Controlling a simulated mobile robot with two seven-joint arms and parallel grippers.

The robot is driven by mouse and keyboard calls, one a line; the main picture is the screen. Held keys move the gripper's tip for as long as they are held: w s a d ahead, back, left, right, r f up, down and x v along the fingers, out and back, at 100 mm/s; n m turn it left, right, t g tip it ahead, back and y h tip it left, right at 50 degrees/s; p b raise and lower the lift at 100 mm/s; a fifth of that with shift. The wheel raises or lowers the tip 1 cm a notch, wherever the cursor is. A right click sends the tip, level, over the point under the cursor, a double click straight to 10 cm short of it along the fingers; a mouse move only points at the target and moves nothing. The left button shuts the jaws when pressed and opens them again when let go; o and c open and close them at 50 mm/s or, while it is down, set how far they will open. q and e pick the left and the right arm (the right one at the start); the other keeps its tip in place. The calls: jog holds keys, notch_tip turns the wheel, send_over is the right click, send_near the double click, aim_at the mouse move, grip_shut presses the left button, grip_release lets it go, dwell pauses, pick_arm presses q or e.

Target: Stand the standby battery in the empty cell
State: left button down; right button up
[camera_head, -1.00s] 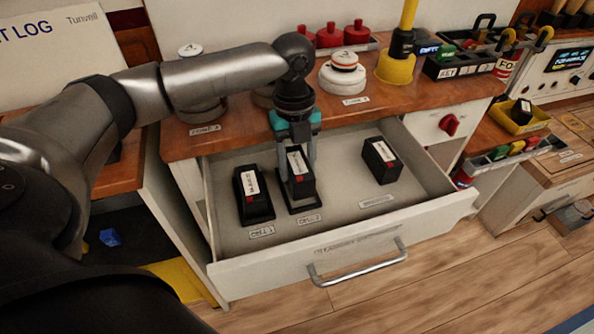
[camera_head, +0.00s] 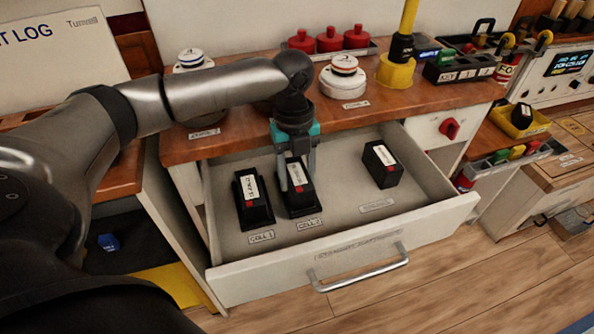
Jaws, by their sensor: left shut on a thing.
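My left gripper (camera_head: 296,172) reaches down into the open drawer and is shut on a black battery (camera_head: 301,201) with a white label and a red mark. This battery is upright at the black holder behind the CELL 2 label (camera_head: 309,225). I cannot tell whether it rests fully on the holder's floor. A similar battery (camera_head: 253,203) stands in the holder behind the CELL 1 label (camera_head: 261,237). A third black battery (camera_head: 381,166) stands apart at the drawer's right, behind a label too small to read. My right gripper is not in view.
The drawer (camera_head: 345,258) is pulled out, with bare floor between the middle and right batteries. The wooden counter (camera_head: 350,115) behind carries round knobs and red-capped items. A yellow tray (camera_head: 526,127) with a black object stands at the right.

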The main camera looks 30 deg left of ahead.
aim_at(295, 169)
pick_arm(q)
jog(key=shift+f, duration=0.15)
jog(key=c, duration=0.7)
grip_release()
jog(key=o, duration=0.5)
jog(key=shift+c, duration=0.2)
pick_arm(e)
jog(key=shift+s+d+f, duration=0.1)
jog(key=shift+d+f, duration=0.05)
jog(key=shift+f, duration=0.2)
pick_arm(q)
jog(key=shift+r, duration=0.75)
jog(key=r+p, duration=0.1)
jog(key=r, duration=0.2)
jog(key=r+p, duration=0.1)
jog(key=r, duration=0.2)
jog(key=a+r+p, duration=0.1)
jog(key=r+p, duration=0.1)
jog(key=r, duration=0.1)
jog(key=shift+w+r, duration=0.15)
jog(key=shift+w, duration=0.25)
jog(key=shift+r+p, duration=0.45)
jog(key=shift+r, duration=0.7)
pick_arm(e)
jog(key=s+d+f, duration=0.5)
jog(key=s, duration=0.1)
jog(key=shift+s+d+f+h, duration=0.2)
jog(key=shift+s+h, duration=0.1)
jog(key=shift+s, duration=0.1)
